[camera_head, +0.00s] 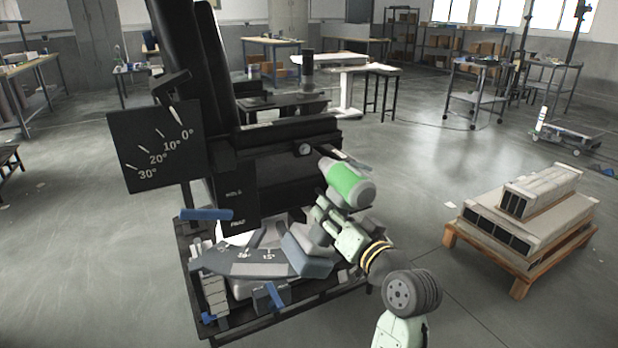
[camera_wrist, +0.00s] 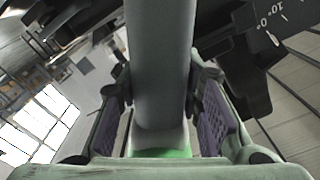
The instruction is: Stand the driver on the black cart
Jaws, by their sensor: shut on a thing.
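The driver (camera_head: 350,184) is green and grey, tilted, and held off the floor in front of the black machine in the head view. My gripper (camera_head: 328,212) is shut on it. In the wrist view its grey part (camera_wrist: 160,75) runs between my two finger pads, with a green part (camera_wrist: 165,153) at the bottom. A black-framed cart with wheels (camera_head: 474,98) stands at the back right. A dark frame (camera_head: 290,312) also lies under the machine. I cannot tell for sure which is the black cart.
The black machine (camera_head: 285,165) with an angle plate (camera_head: 157,150) stands close behind my gripper. A wooden pallet with grey blocks (camera_head: 520,262) is on the right. A low dark table (camera_head: 285,103) is behind. Open floor lies between the machine and pallet.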

